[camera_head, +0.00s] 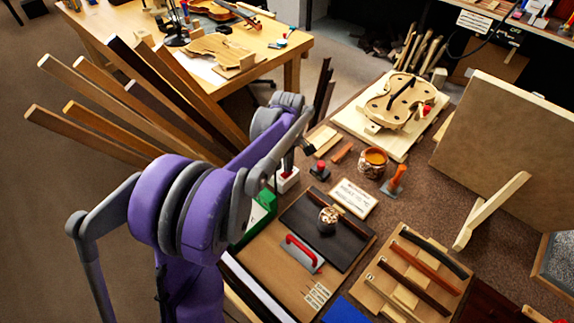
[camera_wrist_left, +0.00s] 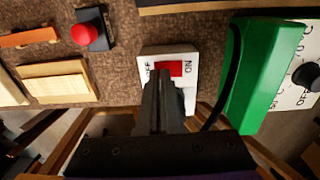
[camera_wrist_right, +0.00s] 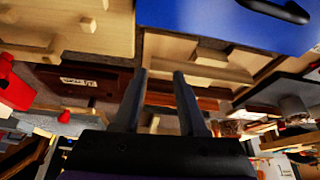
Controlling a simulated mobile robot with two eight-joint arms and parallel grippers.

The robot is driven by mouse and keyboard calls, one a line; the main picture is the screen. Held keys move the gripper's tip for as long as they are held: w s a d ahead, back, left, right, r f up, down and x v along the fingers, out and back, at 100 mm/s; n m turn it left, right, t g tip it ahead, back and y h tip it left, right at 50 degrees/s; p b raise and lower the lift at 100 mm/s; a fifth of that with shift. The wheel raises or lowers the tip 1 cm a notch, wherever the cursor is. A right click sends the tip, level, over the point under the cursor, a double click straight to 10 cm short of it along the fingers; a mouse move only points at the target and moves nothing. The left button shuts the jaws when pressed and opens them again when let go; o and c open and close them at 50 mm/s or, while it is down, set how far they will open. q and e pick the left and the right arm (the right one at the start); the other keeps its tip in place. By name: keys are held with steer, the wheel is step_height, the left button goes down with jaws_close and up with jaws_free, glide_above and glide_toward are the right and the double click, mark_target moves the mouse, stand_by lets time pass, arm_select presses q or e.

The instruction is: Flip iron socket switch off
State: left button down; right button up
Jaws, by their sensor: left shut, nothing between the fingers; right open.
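The white socket block (camera_wrist_left: 183,55) with a red rocker switch (camera_wrist_left: 171,68) is ahead of my left gripper (camera_wrist_left: 162,84) in the left wrist view. ON is printed to the right of the rocker and a partly hidden OFF to its left. The shut, empty fingertips are at the rocker's lower left edge; I cannot tell whether they touch it. In the head view the white block (camera_head: 288,182) sits at the bench's left edge, below my left gripper (camera_head: 288,164). My right gripper (camera_wrist_right: 160,74) is open and empty in the right wrist view, away from the switch.
A green box (camera_wrist_left: 256,72) stands right of the socket, with a black cable between. A red button (camera_wrist_left: 84,32) on a dark base is at upper left. A violin body (camera_head: 402,100) lies on a board farther back. Long wooden strips (camera_head: 140,95) rise left of my arm.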

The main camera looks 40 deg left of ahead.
arm_select(q)
steer(key=shift+d+f, duration=0.25)
steer(key=shift+f, duration=0.15)
arm_select(e)
steer(key=shift+f, duration=0.1)
arm_select(q)
steer(key=shift+s, duration=0.6)
arm_select(e)
steer(key=shift+w, duration=0.2)
arm_select(q)
steer(key=r+p, duration=0.2)
steer(key=r, duration=0.1)
steer(key=r+p, duration=0.2)
steer(key=shift+w+a+r, duration=0.25)
steer(key=shift+w+a, duration=0.1)
step_height(320, 180, up, 9)
steer(key=shift+w+r, duration=0.2)
arm_select(e)
steer(key=r, duration=0.3)
steer(key=w+r, duration=0.1)
steer(key=shift+d+r, duration=0.2)
steer(key=shift+d, duration=0.2)
